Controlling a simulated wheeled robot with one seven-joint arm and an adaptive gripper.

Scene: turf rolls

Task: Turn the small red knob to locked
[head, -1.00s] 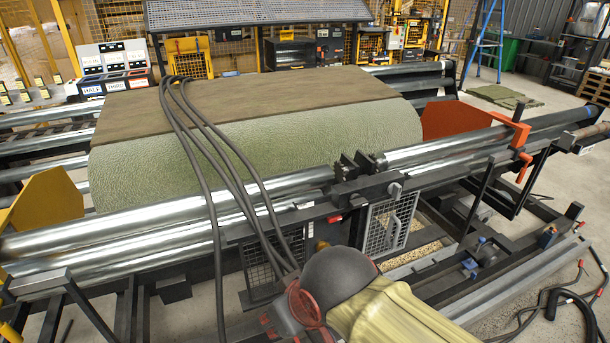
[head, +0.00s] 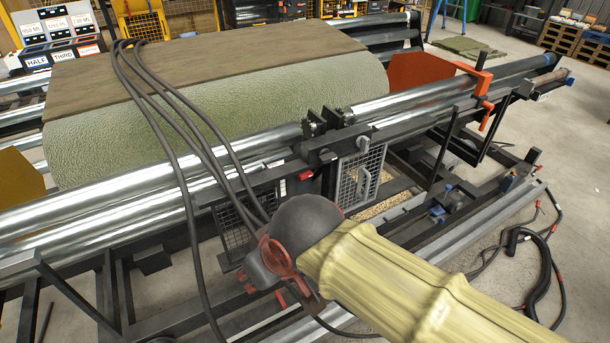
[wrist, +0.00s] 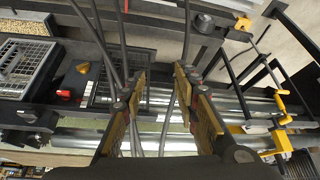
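The small red knob (wrist: 64,93) shows in the wrist view on a dark panel, left of my gripper. A yellow-orange knob (wrist: 83,68) sits just beyond it on that panel. A small red part (head: 306,175) beside the mesh door in the head view looks like the same red knob, too small to read its position. My gripper (wrist: 160,88) is open and empty, its two fingers apart and not touching the knob. In the head view my wrist hides most of my gripper, and it is lower and left of the red part.
Dark cables (head: 180,120) hang over the rollers and down past my gripper. A mesh door (head: 360,178) with a handle stands right of the red part. The turf roll (head: 230,105) lies behind the steel rollers (head: 150,192). Black hose (head: 545,265) lies on the floor at right.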

